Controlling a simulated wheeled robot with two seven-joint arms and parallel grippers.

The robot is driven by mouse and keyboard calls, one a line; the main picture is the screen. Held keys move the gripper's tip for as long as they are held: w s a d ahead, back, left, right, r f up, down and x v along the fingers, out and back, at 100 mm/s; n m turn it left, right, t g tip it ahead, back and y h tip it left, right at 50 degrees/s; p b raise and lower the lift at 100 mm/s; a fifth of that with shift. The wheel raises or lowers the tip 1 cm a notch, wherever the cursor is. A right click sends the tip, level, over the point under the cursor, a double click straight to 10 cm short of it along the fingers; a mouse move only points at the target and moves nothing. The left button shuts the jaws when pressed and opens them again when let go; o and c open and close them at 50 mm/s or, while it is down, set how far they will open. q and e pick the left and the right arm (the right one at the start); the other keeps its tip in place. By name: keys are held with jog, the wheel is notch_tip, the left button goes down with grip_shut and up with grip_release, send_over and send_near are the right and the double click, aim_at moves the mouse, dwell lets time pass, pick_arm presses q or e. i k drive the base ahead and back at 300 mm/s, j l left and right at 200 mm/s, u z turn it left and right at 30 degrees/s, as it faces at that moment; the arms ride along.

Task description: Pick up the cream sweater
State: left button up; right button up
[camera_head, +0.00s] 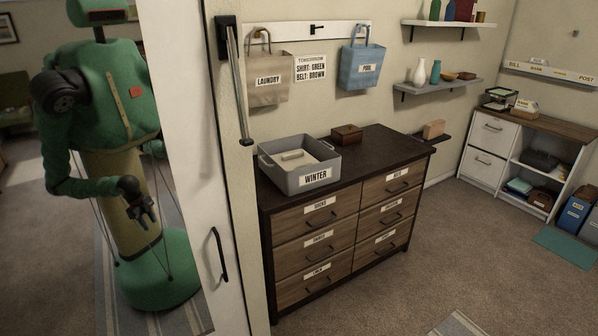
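A grey bin (318,165) labelled WINTER stands on the dark top of a dresser (372,150). A pale cream item (293,155) lies inside it, low between the walls; it may be the cream sweater, but it is too small to be sure. The bin's front wall hides part of its inside. Neither of my grippers reaches directly into the picture. A green robot figure, which looks like my own reflection, shows in the mirrored door on the left, with one dark gripper low in front of it.
A small brown box (347,135) sits behind the bin. The dresser has several labelled, shut drawers. A LAUNDRY bag (268,88) and a blue POOL bag (361,68) hang above. A white shelf unit (490,140) stands at right. Carpet (410,275) in front is mostly clear.

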aim_at(290, 161)
jog(key=i+l, duration=0.2)
jog(key=i+l+u, duration=0.1)
jog(key=l, duration=0.35)
jog(key=i+l, duration=0.3)
jog(key=i+l+u, duration=0.1)
jog(key=l, duration=0.25)
jog(key=i+l+u, duration=0.1)
jog(key=i+l, duration=0.15)
jog(key=l, duration=0.15)
